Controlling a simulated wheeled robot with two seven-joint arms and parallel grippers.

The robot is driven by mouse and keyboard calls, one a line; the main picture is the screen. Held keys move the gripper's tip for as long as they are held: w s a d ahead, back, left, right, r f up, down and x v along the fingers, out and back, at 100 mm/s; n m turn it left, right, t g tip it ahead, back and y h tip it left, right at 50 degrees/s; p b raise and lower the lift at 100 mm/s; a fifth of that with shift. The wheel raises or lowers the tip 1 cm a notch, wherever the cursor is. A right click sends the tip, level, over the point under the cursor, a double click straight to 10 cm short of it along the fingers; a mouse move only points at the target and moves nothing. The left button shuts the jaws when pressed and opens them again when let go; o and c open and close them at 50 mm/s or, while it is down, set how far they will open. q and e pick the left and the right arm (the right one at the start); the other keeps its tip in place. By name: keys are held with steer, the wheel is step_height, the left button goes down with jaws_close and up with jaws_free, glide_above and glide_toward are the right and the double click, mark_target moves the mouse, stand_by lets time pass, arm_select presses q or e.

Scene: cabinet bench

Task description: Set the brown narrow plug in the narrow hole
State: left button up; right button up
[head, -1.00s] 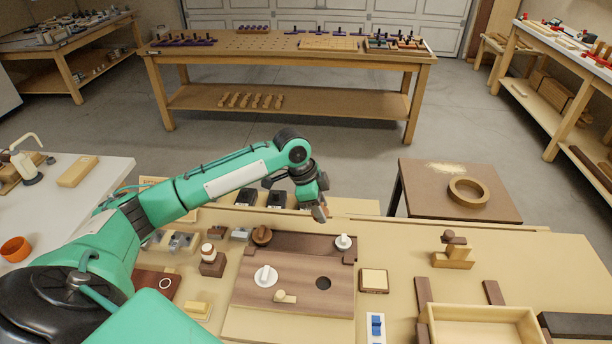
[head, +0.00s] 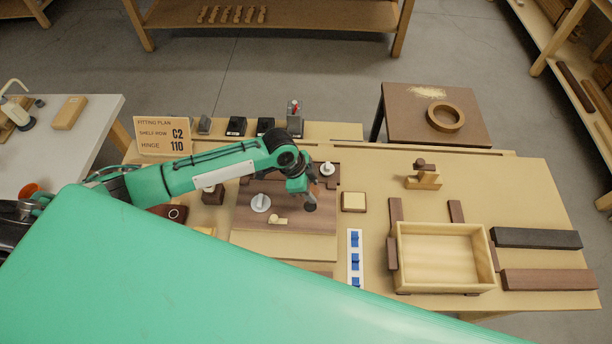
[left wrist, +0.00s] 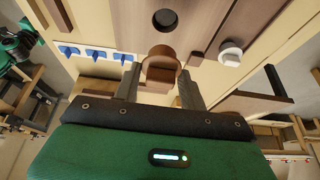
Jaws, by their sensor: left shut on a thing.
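My left gripper (head: 311,203) is low over the right part of the dark wooden board (head: 287,221). In the left wrist view my left gripper (left wrist: 160,88) is shut on a brown plug (left wrist: 162,66), held between its two fingers. A round dark hole (left wrist: 165,20) shows in the board, apart from the plug in that picture. The plug's lower end and its height above the board cannot be made out. In the head view my gripper covers the hole's place. A white knob (head: 261,203) and another white knob (head: 327,169) stand on the board. My right gripper is not in view.
A small cream-topped block (head: 353,202) sits right of the board, near a strip with blue switches (head: 354,258). An open wooden tray (head: 443,286) is farther right. A sign (head: 163,137) and several dark blocks stand along the back. A small wooden peg (head: 278,220) lies on the board.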

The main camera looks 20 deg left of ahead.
arm_select(q)
steer(key=shift+f+b, duration=2.05)
steer(key=shift+f, duration=0.1)
steer(key=shift+f+b, duration=0.45)
steer(key=shift+f, duration=0.55)
steer(key=shift+p, duration=0.5)
steer(key=shift+f+b, duration=0.5)
steer(key=shift+f, duration=0.55)
steer(key=o, duration=1.3)
steer(key=shift+c, duration=0.2)
steer(key=shift+r, duration=0.1)
steer(key=shift+r+p, duration=3.5)
steer(key=shift+r, duration=0.25)
